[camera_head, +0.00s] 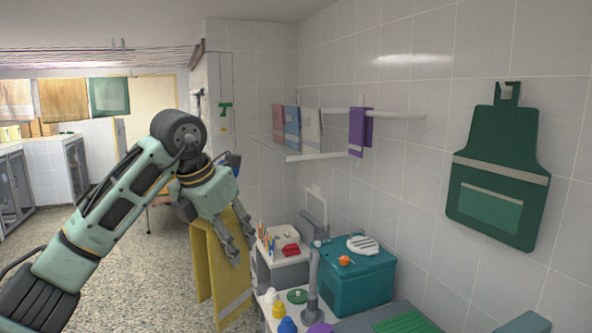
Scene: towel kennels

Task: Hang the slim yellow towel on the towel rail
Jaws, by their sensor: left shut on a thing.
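The slim yellow towel (218,272) hangs in long folds below my left gripper (240,245), with a pale band near its lower edge. My left gripper is shut on the towel; its wrist hides the towel's top. The white towel rail (398,115) is on the tiled wall, up and to the right of the gripper, well apart from the towel. A purple towel (359,135) hangs on it, and pink (278,128), blue (292,128) and pale grey (311,130) towels hang further left. My right gripper is out of view.
Below the rail stand a teal box (352,285) with a striped brush on its lid, a grey tap post (313,285), a caddy (284,258) and coloured bottles (286,324). A green apron (497,178) hangs on the right wall. Bare rail shows right of the purple towel.

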